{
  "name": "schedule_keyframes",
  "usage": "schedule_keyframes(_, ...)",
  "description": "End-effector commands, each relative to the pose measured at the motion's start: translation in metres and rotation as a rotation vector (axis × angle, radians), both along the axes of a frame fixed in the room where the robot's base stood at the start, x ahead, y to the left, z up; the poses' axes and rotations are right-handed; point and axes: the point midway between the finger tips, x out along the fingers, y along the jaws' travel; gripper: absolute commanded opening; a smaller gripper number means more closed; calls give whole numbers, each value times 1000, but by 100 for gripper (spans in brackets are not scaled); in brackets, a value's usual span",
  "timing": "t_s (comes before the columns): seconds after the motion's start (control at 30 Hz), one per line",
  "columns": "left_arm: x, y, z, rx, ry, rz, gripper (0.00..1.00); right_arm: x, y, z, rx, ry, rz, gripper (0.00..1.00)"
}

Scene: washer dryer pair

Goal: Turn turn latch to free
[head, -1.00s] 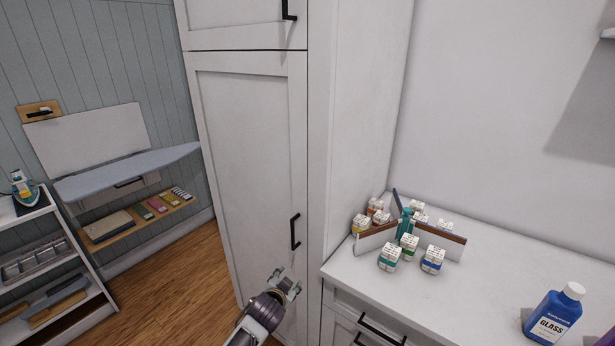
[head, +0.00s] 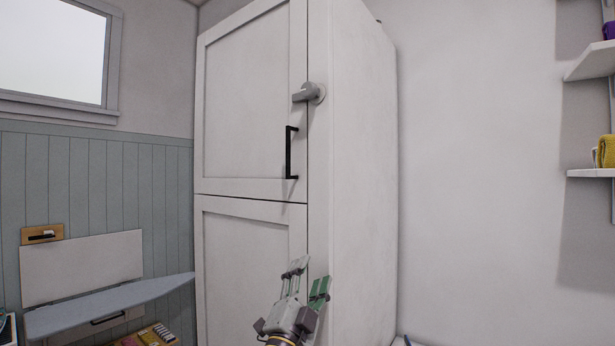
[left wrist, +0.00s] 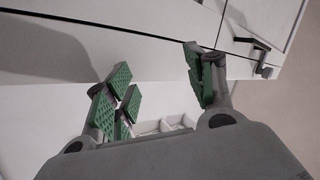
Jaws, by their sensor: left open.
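The grey turn latch (head: 312,92) sits on the tall white cabinet's front frame, above the black handle (head: 291,152) of the upper door. Its round base is right of the door seam, and its lever points left, nearly level, over the door's edge. My left gripper (head: 307,280) is well below the latch, in front of the lower door near its right edge. It is open and empty, with green pads spread apart in the left wrist view (left wrist: 160,85). A dark handle (left wrist: 250,42) with a grey piece beside it shows there; I cannot tell if that piece is the latch.
The upper door (head: 250,100) and lower door (head: 245,260) look shut. An ironing board (head: 110,300) folds out from the wall at left. Shelves (head: 590,62) hang at far right. The space between my left gripper and the latch looks clear.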

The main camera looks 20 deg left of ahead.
Motion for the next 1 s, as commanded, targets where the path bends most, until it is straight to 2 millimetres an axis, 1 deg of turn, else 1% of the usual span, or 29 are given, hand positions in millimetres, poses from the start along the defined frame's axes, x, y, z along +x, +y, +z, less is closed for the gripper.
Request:
schedule_keyframes(0.03, -2, -5, 14, 30, -42, -5, 55, 0, -1, 0, -1, 0, 0, 40)
schedule_keyframes(0.1, -5, -13, 32, 73, -99, -13, 55, 0, -3, 0, -3, -1, 0, 40)
schedule_keyframes(0.37, -24, -44, 95, 245, -311, -36, 55, 0, -3, 0, -4, -1, -1, 40)
schedule_keyframes(0.5, -38, -64, 127, 355, -433, -46, 55, 0, -3, 0, -3, -1, -1, 40)
schedule_keyframes(0.7, -61, -93, 166, 531, -604, -51, 55, 1, -1, 0, -1, -1, -2, 40)
schedule_keyframes(0.9, -82, -122, 194, 718, -760, -46, 55, 1, 4, 0, 5, -1, -3, 40)
schedule_keyframes(1.0, -92, -136, 204, 816, -830, -39, 55, 1, 5, 0, 5, -1, -3, 40)
